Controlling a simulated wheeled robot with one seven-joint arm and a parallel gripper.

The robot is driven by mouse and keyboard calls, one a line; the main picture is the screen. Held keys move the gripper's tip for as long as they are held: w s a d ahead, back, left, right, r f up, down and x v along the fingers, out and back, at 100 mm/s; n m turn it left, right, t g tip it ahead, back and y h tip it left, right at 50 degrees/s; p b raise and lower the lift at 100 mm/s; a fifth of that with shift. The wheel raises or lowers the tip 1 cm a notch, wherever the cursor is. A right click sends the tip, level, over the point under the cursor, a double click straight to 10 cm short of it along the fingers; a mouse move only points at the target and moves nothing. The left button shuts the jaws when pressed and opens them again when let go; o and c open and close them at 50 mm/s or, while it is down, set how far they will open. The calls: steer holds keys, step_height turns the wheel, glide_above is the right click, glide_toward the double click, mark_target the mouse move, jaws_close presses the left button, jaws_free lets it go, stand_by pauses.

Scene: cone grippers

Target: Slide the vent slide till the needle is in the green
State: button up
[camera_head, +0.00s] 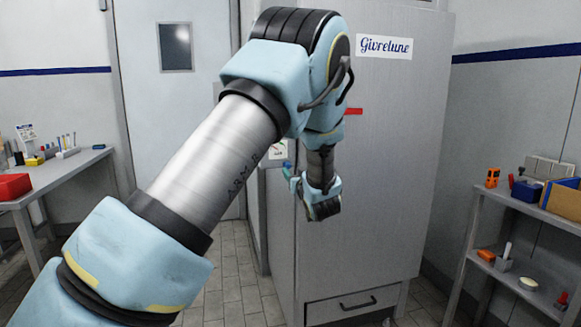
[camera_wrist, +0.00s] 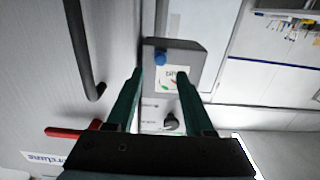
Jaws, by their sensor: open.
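A grey box (camera_wrist: 190,57) with a small white dial face (camera_wrist: 171,78) stands out from the cabinet's side in the wrist view. The dial carries red and green marks, but its needle is too small to read. A round blue knob (camera_wrist: 160,58) sits on the box beside the dial; I cannot tell for sure if it is the vent slide. My gripper (camera_wrist: 160,72) is open and empty, its two green fingers pointing toward the box and apart from the knob. In the head view the arm hides most of the box; part of its dial (camera_head: 279,150) shows.
A tall grey cabinet (camera_head: 385,190) labelled Givrelune fills the middle, with a red lever (camera_head: 354,111) and a bottom drawer. A black bar handle (camera_wrist: 86,50) is left of the fingers. A table (camera_head: 62,172) stands left, shelves (camera_head: 515,203) right.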

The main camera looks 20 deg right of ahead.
mark_target(289, 166)
steer(key=shift+w+d+p, duration=0.15)
steer(key=shift+w+p, duration=0.1)
steer(key=shift+w, duration=1.05)
steer(key=shift+w+d+p, duration=0.15)
steer(key=shift+w+p, duration=0.05)
steer(key=shift+w, duration=1.1)
jaws_close()
